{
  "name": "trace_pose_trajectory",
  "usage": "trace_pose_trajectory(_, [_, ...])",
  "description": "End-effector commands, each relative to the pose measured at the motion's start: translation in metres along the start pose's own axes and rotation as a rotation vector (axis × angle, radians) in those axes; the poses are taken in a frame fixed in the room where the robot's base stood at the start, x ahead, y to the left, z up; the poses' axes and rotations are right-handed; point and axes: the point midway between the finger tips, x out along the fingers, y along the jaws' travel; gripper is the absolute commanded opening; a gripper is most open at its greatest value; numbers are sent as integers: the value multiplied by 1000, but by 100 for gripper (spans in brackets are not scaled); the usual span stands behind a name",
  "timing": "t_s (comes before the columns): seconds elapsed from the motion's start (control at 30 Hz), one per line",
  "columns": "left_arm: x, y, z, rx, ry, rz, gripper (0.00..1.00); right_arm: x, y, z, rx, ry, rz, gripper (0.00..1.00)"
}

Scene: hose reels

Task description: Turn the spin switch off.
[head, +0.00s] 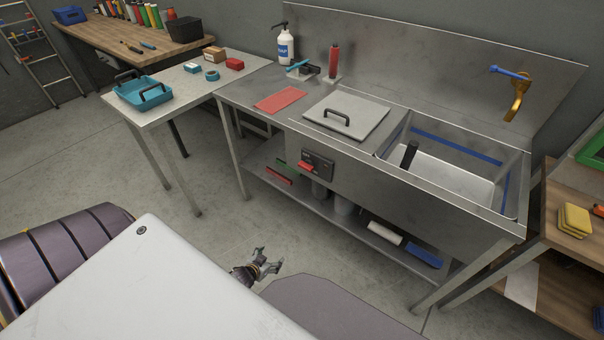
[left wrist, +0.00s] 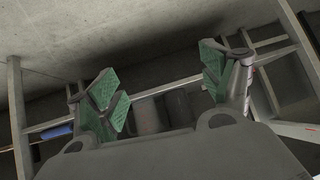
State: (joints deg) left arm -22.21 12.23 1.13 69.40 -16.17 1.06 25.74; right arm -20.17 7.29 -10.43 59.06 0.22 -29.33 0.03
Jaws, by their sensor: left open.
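A dark switch panel (head: 319,164) is on the front face of the steel sink unit, left of the basin. A red lever (head: 306,168) sticks out from its left part; I take it for the spin switch, but its label is too small to read. My left gripper (head: 268,264) is low in front of the sink unit, below and apart from the panel. In the left wrist view, its green-padded fingers (left wrist: 160,88) are spread and nothing is between them. The switch cannot be made out there. My right gripper is not in view.
The sink basin (head: 450,170) has a dark upright piece in it. A lid with a handle (head: 346,116) lies beside it. The lower shelf (head: 365,232) holds a white roll and a blue item. A side table (head: 185,88) with a teal tray stands left. Floor in front is clear.

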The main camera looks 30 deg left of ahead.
Motion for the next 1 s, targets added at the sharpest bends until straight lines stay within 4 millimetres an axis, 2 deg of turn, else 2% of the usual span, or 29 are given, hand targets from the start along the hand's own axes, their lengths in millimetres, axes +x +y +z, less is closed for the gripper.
trace_pose_trajectory(0.1, [3,-11,-44,-19,108,1,80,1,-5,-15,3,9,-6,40])
trace_pose_trajectory(0.17, [2,-16,-66,-28,158,3,80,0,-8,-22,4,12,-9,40])
trace_pose_trajectory(0.37, [-11,-30,-140,-48,327,24,80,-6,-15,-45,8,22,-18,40])
trace_pose_trajectory(0.7, [-59,-40,-254,-48,593,91,80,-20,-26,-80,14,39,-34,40])
trace_pose_trajectory(0.83, [-79,-40,-286,-38,668,120,80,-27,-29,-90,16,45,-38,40])
trace_pose_trajectory(1.0, [-95,-38,-307,-30,716,143,80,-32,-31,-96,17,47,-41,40])
